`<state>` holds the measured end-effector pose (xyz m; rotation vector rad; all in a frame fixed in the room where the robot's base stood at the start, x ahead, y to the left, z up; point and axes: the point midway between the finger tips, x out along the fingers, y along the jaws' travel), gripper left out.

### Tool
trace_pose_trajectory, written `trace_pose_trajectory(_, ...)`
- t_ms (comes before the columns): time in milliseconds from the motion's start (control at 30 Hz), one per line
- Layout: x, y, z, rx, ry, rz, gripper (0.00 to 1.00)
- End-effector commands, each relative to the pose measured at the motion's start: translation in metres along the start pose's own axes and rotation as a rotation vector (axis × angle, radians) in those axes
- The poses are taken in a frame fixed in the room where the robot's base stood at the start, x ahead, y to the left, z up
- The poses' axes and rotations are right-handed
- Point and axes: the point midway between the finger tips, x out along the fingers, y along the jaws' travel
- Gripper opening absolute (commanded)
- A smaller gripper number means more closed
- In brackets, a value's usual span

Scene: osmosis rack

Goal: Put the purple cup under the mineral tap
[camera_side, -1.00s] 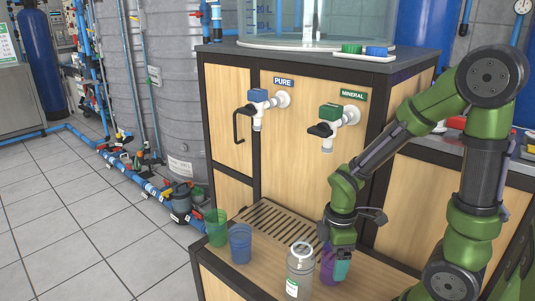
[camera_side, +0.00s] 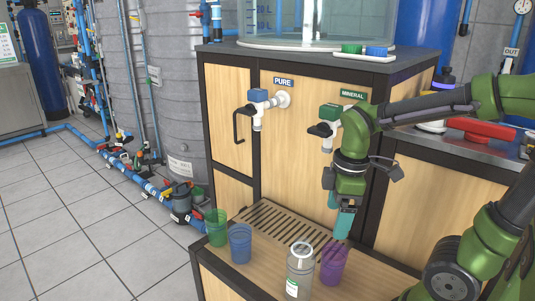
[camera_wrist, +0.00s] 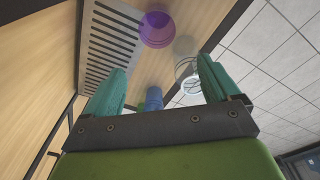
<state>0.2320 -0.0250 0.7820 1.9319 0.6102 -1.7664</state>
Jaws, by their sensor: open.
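The translucent purple cup (camera_side: 333,265) stands upright on the low wooden shelf, beside the near right part of the slatted drain grate. In the wrist view the purple cup (camera_wrist: 158,28) shows at the top, beside the grate. The mineral tap (camera_side: 328,128) is white with a green block and a black handle, under the MINERAL label. My gripper (camera_side: 343,230) points down above the cup, apart from it. Its teal fingers are spread with nothing between them in the wrist view (camera_wrist: 158,82).
A blue cup (camera_side: 240,244) and a green cup (camera_side: 216,228) stand at the shelf's left end. The drain grate (camera_side: 285,226) is bare. The pure tap (camera_side: 260,108) is left of the mineral tap.

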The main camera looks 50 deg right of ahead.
Motion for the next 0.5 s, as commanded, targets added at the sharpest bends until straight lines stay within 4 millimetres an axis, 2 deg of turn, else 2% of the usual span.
trace_pose_trajectory(133,-0.021,-0.016,-0.018,0.330,0.205,0.045,0.89)
trace_pose_trajectory(300,-0.045,-0.032,-0.034,0.710,0.439,0.005,0.89)
trace_pose_trajectory(400,-0.055,-0.038,-0.039,0.861,0.530,-0.038,0.89)
trace_pose_trajectory(500,-0.060,-0.042,-0.041,0.943,0.577,-0.068,0.93)
